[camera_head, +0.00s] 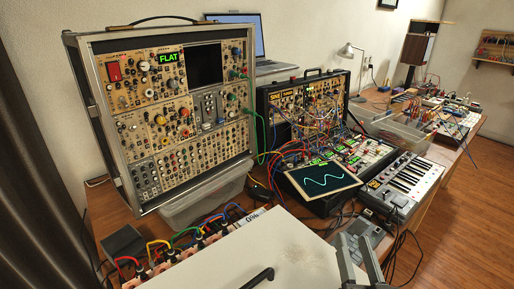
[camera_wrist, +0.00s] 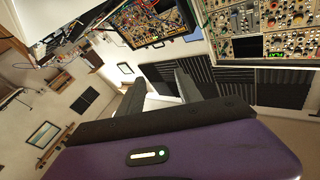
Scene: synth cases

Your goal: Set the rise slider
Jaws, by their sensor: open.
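A large upright synth case (camera_head: 88,90) stands at the left, its tan panel full of knobs and jacks. A green display (camera_head: 171,57) near its top reads "FLAT". A small pale module (camera_head: 209,108) at mid-height seems to carry slider-like controls, but it is too small to tell which is the rise slider. My gripper (camera_head: 358,248) is at the bottom right, well apart from the case. In the wrist view my open gripper (camera_wrist: 162,84) has nothing between its fingers, and the case panel (camera_wrist: 285,45) shows at the upper right.
A second case (camera_head: 270,98) with many patch cables and a scope screen (camera_head: 322,180) stands right of the tall case. A keyboard (camera_head: 408,180) lies farther right. A white surface (camera_head: 270,250) fills the front. A green cable hangs beside the tall case's right edge.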

